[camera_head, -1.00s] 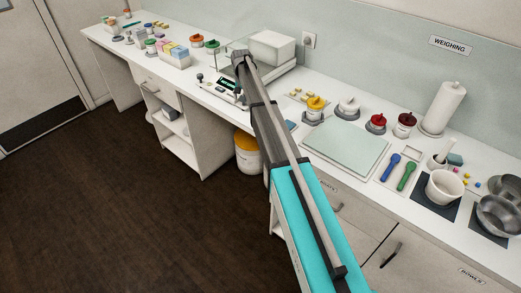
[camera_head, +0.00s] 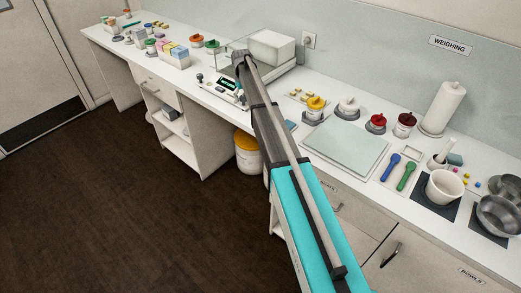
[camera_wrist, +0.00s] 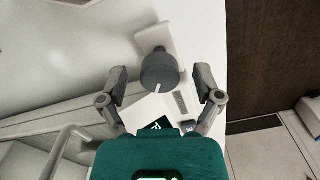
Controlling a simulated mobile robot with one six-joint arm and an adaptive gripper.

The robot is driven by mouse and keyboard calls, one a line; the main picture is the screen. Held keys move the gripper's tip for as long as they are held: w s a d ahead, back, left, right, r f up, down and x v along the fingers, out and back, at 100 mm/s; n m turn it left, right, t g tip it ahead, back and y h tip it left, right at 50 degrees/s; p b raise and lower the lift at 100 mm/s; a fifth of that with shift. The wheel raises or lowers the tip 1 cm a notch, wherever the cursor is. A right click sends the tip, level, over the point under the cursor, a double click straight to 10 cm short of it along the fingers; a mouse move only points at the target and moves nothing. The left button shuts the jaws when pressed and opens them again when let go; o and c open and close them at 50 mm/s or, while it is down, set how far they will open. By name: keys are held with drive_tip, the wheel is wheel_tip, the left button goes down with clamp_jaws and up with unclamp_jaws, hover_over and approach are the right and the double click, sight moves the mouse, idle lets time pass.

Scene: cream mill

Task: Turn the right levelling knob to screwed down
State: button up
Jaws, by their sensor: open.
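In the wrist view a dark grey round levelling knob (camera_wrist: 158,72) with a white pointer line stands on a pale base plate. The line points down in the picture. My gripper (camera_wrist: 161,76) is open, one finger on each side of the knob, with a visible gap on both sides. I cannot tell how far the fingertips are above it. In the head view the balance (camera_head: 229,84), with its dark display, sits on the counter below my arm's end.
A glass-sided case and white block (camera_head: 271,47) stand behind the balance. A crate of coloured boxes (camera_head: 177,60) is to the left. Lidded jars (camera_head: 315,104) and a pale green mat (camera_head: 345,147) are to the right. The counter's front edge lies close to the balance.

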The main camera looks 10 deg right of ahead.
sight(244, 97)
drive_tip(key=n, duration=0.9)
drive_tip(key=shift+d+n, duration=0.1)
drive_tip(key=shift+n, duration=0.3)
drive_tip(key=shift+w+r, duration=0.1)
wheel_tip(244, 97, up, 14)
drive_tip(key=p, duration=1.4)
drive_tip(key=s+f+m+b, duration=0.3)
drive_tip(key=s+f+b, duration=0.2)
drive_tip(key=s, duration=0.6)
drive_tip(key=s+f+m+b, duration=0.3)
drive_tip(key=s+f+b, duration=0.2)
drive_tip(key=s, duration=0.6)
drive_tip(key=s+f+m+b, duration=0.3)
drive_tip(key=s+f+b, duration=0.1)
drive_tip(key=s, duration=0.7)
drive_tip(key=shift+f+m+b, duration=0.4)
drive_tip(key=shift+f, duration=0.15)
drive_tip(key=shift+s, duration=0.1)
drive_tip(key=s+m, duration=0.3)
drive_tip(key=s, duration=0.9)
drive_tip(key=shift+m, duration=0.4)
